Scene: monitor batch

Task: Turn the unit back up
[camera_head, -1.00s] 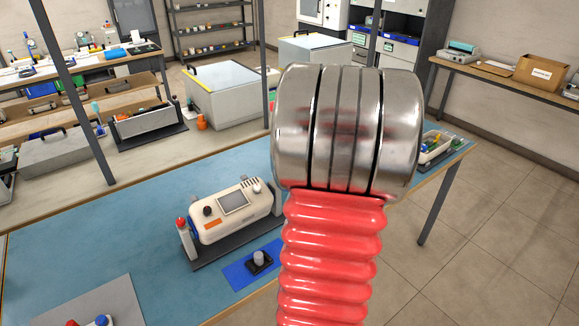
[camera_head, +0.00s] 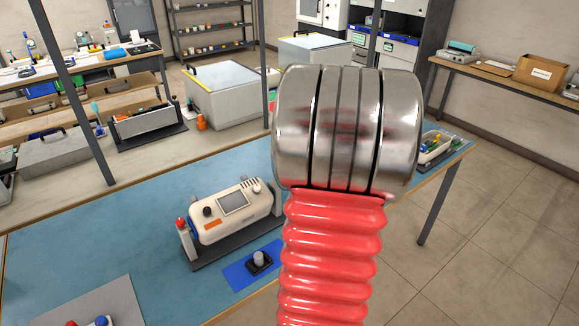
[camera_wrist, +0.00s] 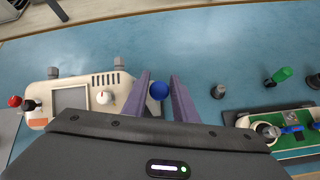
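The unit (camera_head: 236,228) is a cream box with a grey screen, knobs and side vents. It rests on a dark base on the blue bench, its screen face turned upward. In the wrist view the unit (camera_wrist: 82,82) is at the left, with two grey stubs along its upper edge and a white knob near its right end. My gripper (camera_wrist: 160,82) is open, its two purple fingers apart just right of the unit. A round blue piece (camera_wrist: 159,91) shows between the fingers; I cannot tell whether it belongs to the unit. My arm hides part of the bench in the head view.
A red-capped post (camera_head: 186,243) stands at the unit's left end. A blue mat (camera_head: 239,276) with a grey peg lies in front. A green-floored tray (camera_wrist: 290,151) of small items and a grey cylinder (camera_wrist: 219,90) are at the right.

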